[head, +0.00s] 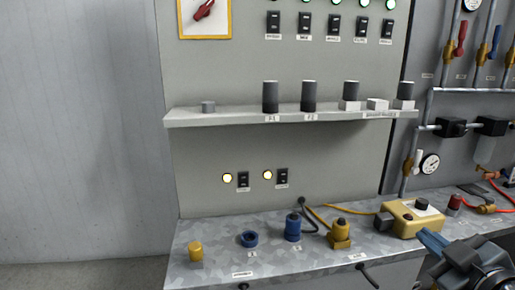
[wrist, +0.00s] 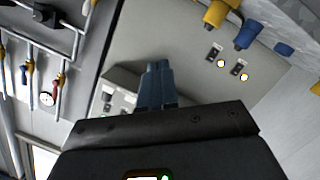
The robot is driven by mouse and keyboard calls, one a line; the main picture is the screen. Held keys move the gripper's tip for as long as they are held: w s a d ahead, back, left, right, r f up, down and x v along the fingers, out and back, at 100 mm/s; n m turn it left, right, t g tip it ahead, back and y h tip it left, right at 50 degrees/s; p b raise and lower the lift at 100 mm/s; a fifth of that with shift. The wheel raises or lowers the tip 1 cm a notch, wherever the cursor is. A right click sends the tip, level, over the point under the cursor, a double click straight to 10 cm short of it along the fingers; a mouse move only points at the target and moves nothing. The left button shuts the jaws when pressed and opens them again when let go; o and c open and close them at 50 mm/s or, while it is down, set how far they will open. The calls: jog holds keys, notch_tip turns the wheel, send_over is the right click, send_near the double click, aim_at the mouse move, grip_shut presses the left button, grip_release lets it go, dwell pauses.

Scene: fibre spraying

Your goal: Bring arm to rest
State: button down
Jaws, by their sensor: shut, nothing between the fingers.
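My gripper (head: 424,236) is at the lower right of the head view, its blue fingers in front of the counter's front edge, just below the yellow box (head: 396,222) in the picture. The wrist view shows the two blue fingers of my gripper (wrist: 158,66) side by side and closed, with nothing between them. I cannot tell the gap between the fingers and the box.
The counter (head: 215,266) holds a yellow cap (head: 196,252), a blue ring (head: 249,239), a blue connector (head: 293,228) and a yellow connector (head: 339,234). Above it, a shelf (head: 230,116) carries dark cylinders. Pipes with valves (head: 461,40) are at right. The left wall is bare.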

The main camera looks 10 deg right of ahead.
jog(key=s+a+f+m+g, duration=0.1)
jog(key=s+a+f+m, duration=0.1)
jog(key=s+a+f, duration=0.35)
jog(key=s+a+f+m, duration=0.2)
jog(key=s+f, duration=0.4)
jog(key=s, duration=0.4)
jog(key=s+a+m, duration=0.1)
jog(key=s+a, duration=0.2)
jog(key=s, duration=0.6)
jog(key=s+a+r+m+y, duration=0.1)
jog(key=s+a, duration=0.2)
jog(key=s, duration=0.7)
jog(key=shift+s+r+y, duration=0.2)
jog(key=shift+r+y, duration=0.1)
